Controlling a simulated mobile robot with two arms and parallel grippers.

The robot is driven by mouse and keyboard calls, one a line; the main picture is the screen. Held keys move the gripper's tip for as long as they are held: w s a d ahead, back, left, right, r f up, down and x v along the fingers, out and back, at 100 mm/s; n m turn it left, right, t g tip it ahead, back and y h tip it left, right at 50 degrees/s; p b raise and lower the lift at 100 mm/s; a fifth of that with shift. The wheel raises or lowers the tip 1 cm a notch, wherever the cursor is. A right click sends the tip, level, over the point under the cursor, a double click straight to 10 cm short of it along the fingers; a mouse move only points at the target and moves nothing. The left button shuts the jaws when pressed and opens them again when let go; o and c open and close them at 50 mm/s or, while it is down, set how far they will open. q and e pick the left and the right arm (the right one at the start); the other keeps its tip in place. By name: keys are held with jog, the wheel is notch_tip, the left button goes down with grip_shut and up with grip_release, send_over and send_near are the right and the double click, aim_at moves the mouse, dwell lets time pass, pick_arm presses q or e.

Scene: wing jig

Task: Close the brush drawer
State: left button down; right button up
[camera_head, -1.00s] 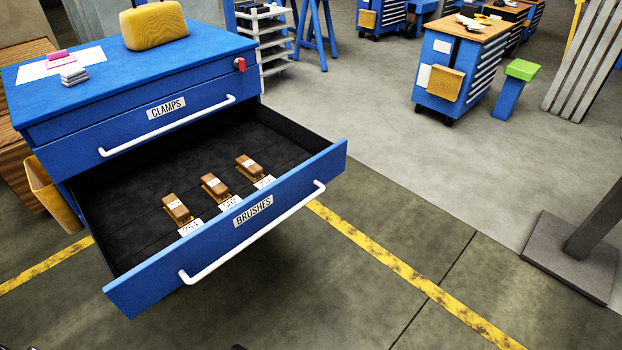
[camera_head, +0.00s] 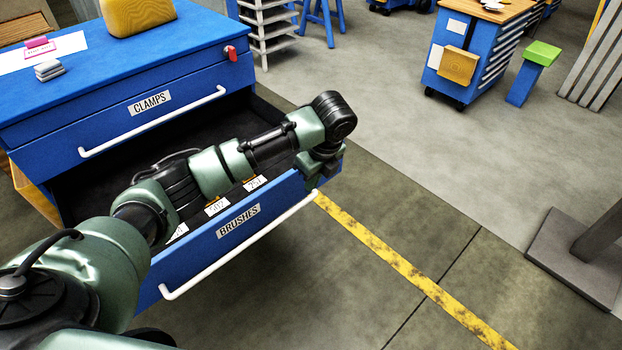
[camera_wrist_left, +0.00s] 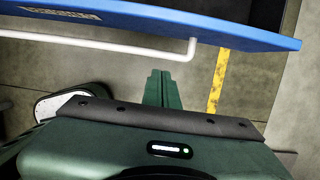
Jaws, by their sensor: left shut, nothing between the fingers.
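The brush drawer is the lower blue drawer labelled BRUSHES (camera_head: 238,221), pulled well out of the blue cabinet. Its white handle (camera_head: 235,248) runs along the front. Brushes lie inside, mostly hidden by my left arm; several white tags show. My left arm reaches over the drawer from the left, and my left gripper (camera_head: 316,180) hangs at the right end of the drawer front. In the left wrist view the shut, empty fingers (camera_wrist_left: 162,86) point at the drawer front (camera_wrist_left: 230,28), close to the handle's right end (camera_wrist_left: 188,50). Contact cannot be told. My right gripper is out of view.
The CLAMPS drawer (camera_head: 150,103) above is shut. A yellow case (camera_head: 138,14) and grey blocks (camera_head: 49,70) are on the cabinet top. The floor in front and to the right is open, crossed by a yellow line (camera_head: 410,270). A dark post base (camera_head: 575,255) stands at right.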

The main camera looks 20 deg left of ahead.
aim_at(296, 189)
pick_arm(q)
jog(key=a+f, duration=0.2)
jog(key=w+a+f, duration=0.1)
jog(key=f, duration=0.2)
jog(key=w+a+f+p, duration=0.1)
jog(key=a+f, duration=0.1)
jog(key=f, duration=0.1)
jog(key=shift+w+a, duration=0.2)
jog(key=shift+a, duration=0.1)
